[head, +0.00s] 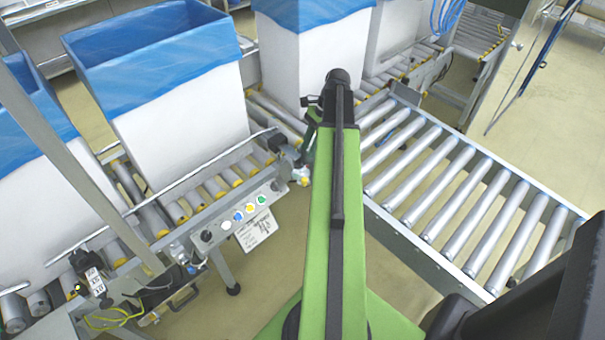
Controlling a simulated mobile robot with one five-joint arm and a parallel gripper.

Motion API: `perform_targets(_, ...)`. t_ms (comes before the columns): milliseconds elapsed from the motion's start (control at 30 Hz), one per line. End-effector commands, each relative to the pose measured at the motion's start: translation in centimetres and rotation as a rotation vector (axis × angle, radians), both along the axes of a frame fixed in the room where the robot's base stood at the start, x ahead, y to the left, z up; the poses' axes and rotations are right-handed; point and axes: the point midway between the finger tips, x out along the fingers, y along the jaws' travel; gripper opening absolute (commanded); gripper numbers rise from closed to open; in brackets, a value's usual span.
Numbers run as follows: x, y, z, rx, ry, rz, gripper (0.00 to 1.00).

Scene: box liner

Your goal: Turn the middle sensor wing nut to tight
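My green arm reaches forward from the bottom middle to a dark joint at its far end. Small dark and green parts of my arm show just left of that end, beside the conveyor. I cannot make out my gripper's fingertips there. A dark sensor-like fitting (276,142) sits on the conveyor side rail, close left of my arm. A small fitting (181,254) is farther left along the rail, and a labelled bracket (95,281) is at the lower left. No wing nut is clear enough to tell its position or which is the middle one.
A control panel (225,224) with a black knob and coloured buttons lies along the conveyor front. White boxes (185,125) with blue liners (150,50) stand on the rollers. A roller conveyor (455,190) branches to the right of my arm. Floor (330,235) shows between the conveyors.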

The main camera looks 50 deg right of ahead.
Motion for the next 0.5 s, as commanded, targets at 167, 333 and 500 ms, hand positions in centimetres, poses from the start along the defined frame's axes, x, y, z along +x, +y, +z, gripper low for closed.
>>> perform_targets(167,0.4,1.6,-4.9,0.0,-0.001,0.002,0.28)
perform_targets(333,0.8,2.6,-7.0,-0.001,0.0,0.001,0.28)
perform_targets(500,0.9,2.8,-7.0,-0.001,0.0,0.001,0.28)
